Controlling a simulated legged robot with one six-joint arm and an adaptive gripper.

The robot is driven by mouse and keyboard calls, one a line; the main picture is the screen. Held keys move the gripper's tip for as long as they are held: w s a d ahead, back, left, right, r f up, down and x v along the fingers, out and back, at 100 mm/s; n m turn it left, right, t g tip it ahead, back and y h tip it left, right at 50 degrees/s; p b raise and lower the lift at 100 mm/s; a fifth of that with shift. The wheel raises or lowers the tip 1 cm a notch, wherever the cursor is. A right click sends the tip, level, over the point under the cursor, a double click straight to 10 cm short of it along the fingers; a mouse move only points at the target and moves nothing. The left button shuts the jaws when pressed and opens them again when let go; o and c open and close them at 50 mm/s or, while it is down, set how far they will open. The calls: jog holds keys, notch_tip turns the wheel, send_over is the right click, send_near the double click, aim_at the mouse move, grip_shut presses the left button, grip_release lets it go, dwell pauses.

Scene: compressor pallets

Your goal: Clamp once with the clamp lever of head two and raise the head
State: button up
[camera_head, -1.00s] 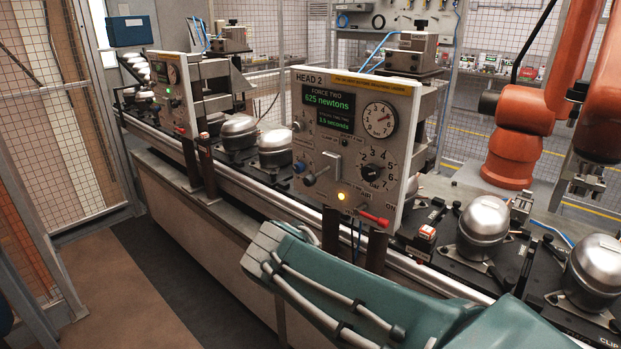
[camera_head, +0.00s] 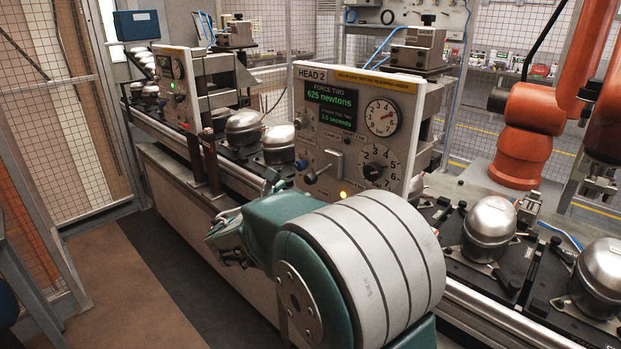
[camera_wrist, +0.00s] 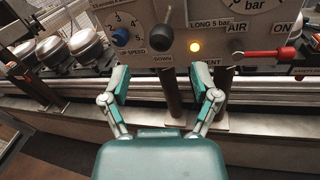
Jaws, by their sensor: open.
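The head two panel (camera_head: 345,90) faces me and its screen reads 625 newtons. A lever (camera_head: 322,172) with a dark ball knob stands on the panel's lower left. In the wrist view a dark-knobbed lever (camera_wrist: 163,34) sits above the word DOWN, with the blue up speed knob (camera_wrist: 120,37) to its left. My gripper (camera_wrist: 166,76) is open and empty, below and in front of that lever, its fingers apart on both sides of a post. It is partly visible in the head view (camera_head: 225,236), left of my arm.
A lit amber lamp (camera_wrist: 195,46) and a red AIR handle (camera_wrist: 265,56) are right of the lever. Dark posts (camera_wrist: 172,95) stand under the panel. Silver compressors (camera_head: 489,228) line the conveyor. An orange robot arm (camera_head: 535,110) stands at the right. The floor at left is clear.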

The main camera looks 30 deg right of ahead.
aim_at(307, 181)
jog(key=x, duration=0.7)
jog(key=shift+w+d, duration=0.15)
jog(key=shift+d, duration=0.25)
jog(key=shift+a, duration=0.15)
grip_shut()
